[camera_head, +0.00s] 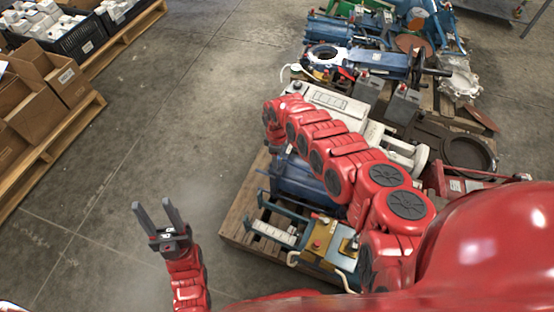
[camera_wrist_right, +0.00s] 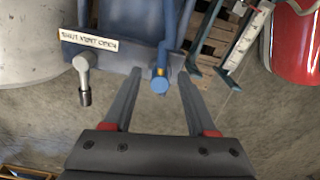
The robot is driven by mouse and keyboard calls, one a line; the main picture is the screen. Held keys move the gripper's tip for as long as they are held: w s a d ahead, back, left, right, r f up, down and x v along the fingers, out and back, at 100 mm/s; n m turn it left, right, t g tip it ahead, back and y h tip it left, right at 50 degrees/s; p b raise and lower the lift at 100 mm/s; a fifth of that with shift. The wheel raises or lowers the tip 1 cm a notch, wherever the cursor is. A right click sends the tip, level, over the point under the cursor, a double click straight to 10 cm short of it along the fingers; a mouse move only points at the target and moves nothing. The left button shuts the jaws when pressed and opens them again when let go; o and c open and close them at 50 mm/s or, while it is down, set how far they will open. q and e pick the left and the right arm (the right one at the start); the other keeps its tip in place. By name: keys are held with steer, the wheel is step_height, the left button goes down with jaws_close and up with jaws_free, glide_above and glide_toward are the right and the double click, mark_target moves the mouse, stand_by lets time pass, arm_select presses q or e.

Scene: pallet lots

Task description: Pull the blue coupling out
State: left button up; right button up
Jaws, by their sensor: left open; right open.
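A blue coupling (camera_wrist_right: 160,83) with a round end and a small yellow mark shows in the right wrist view, at the front edge of a blue-grey unit (camera_wrist_right: 118,52). My right gripper (camera_wrist_right: 158,100) is open, with one finger on each side of the coupling in that picture. I cannot tell whether the fingers touch it. In the head view the blue-grey unit (camera_head: 297,180) is partly covered by my right arm, and the coupling and right gripper cannot be made out. My left gripper (camera_head: 154,208) is open and empty above bare floor.
A label and a grey lever handle (camera_wrist_right: 83,80) sit left of the coupling. A wooden pallet (camera_head: 238,210) carries the unit, a yellow device (camera_head: 330,238) and other machine parts. Boxes and crates stand on pallets (camera_head: 50,150) at left. The floor between is clear.

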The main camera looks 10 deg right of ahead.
stand_by(0.5)
jaws_close()
steer(key=shift+r, duration=0.15)
stand_by(1.3)
steer(key=shift+r+p, duration=2.8)
steer(key=shift+r, duration=0.1)
